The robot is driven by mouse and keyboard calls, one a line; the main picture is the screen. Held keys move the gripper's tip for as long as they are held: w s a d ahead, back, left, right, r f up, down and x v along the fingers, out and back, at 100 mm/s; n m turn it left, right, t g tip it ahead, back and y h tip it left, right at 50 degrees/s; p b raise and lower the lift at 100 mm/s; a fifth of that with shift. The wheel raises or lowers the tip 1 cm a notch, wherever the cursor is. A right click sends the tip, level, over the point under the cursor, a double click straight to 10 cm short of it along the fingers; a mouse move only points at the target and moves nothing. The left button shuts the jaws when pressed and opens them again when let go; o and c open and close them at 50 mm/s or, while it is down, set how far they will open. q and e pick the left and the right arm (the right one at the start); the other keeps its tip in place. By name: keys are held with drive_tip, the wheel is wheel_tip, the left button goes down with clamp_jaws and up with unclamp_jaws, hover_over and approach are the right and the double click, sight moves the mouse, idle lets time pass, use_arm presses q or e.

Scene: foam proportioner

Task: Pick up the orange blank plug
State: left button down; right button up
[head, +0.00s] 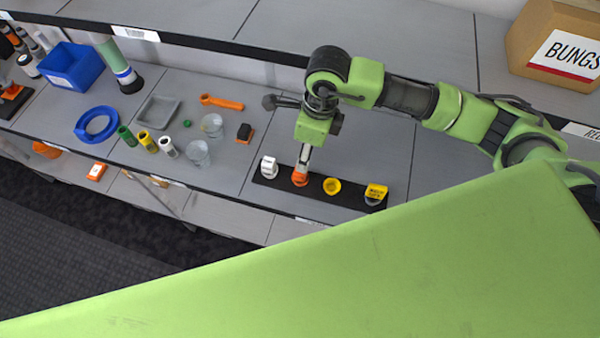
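The orange blank plug (300,180) stands on a black strip (316,191) on the grey shelf, between a white piece (268,167) and a yellow cup-like piece (332,186). My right gripper (302,170) comes in from the right and points down, its fingertips at the top of the orange plug. The fingers appear as one narrow shape from this angle, so I cannot tell whether they are open or closed on the plug. My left gripper is not in view.
A yellow-labelled piece (375,194) stands at the strip's right end. The shelf right of the strip is clear.

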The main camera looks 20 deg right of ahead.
sight(300, 175)
drive_tip(key=f+b, duration=0.1)
drive_tip(key=f, duration=0.3)
drive_tip(key=f+b, duration=0.1)
drive_tip(key=shift+w+a+f+b, duration=0.2)
drive_tip(key=shift+a+f+b, duration=0.1)
drive_tip(key=shift+f, duration=0.1)
drive_tip(key=f+b, duration=0.1)
drive_tip(key=f, duration=0.1)
drive_tip(key=f+b, duration=0.1)
drive_tip(key=f, duration=0.1)
drive_tip(key=w+f, duration=0.1)
drive_tip(key=shift+a+f+b, duration=0.3)
drive_tip(key=shift+f+b, duration=0.1)
drive_tip(key=shift+r, duration=0.1)
clamp_jaws()
